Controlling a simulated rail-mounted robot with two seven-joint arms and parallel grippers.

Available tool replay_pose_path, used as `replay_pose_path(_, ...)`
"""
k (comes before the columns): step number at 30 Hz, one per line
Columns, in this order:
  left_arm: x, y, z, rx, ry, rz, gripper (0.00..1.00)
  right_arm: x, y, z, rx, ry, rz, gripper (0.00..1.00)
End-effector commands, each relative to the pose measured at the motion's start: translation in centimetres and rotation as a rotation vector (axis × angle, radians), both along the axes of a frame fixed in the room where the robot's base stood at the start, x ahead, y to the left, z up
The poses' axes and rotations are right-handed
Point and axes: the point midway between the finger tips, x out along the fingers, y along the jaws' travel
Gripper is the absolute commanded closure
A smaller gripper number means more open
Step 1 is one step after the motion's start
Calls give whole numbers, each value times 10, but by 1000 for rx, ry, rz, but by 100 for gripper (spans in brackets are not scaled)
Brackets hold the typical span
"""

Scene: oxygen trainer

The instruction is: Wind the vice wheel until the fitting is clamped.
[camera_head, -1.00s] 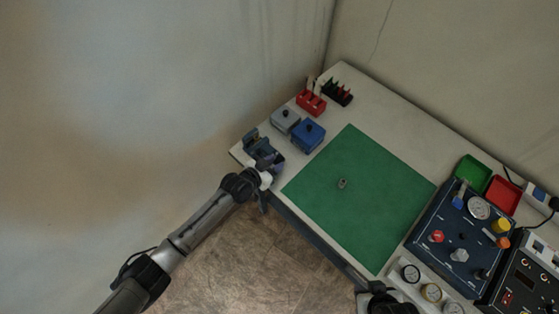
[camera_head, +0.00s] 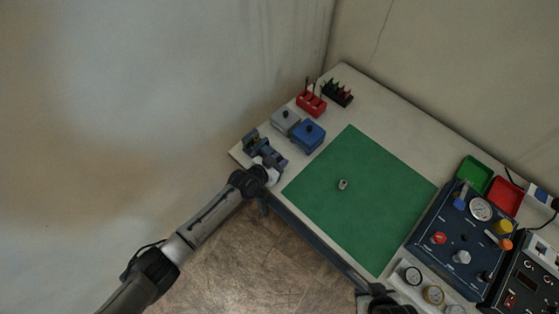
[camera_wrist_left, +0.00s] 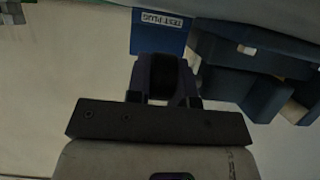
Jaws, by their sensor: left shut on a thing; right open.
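The blue-grey vice (camera_head: 258,146) stands at the left corner of the bench. My left gripper (camera_head: 273,164) is at the vice's near right end, where the wheel is largely hidden by the gripper and wrist. In the left wrist view its dark fingers (camera_wrist_left: 163,80) are shut on a dark part, taken to be the wheel. Part of the vice (camera_wrist_left: 245,80) shows at upper right there. A small grey cylindrical fitting (camera_head: 342,184) stands on the green mat; I cannot tell whether anything sits between the vice jaws. My right gripper (camera_head: 388,304) is open at the bottom edge, partly cut off.
Red and black racks (camera_head: 311,103) are behind. The green mat (camera_head: 375,215) is mostly clear. Gauge panels (camera_head: 465,240) fill the right.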

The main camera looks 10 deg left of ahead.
Motion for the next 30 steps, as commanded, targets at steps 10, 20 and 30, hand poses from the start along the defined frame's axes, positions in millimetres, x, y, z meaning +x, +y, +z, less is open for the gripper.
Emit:
replay_pose_path(10, 0, 0, 5, 33, 40, 0, 100, 0, 0, 15, 0, 0, 0, 57)
replay_pose_path(20, 2, -1, 7, 174, 221, 0, 100, 0, 0, 54, 0, -1, 0, 57)
replay_pose_path(30, 2, -3, 3, 309, 394, -1, 100, 0, 0, 72, 0, -1, 0, 57)
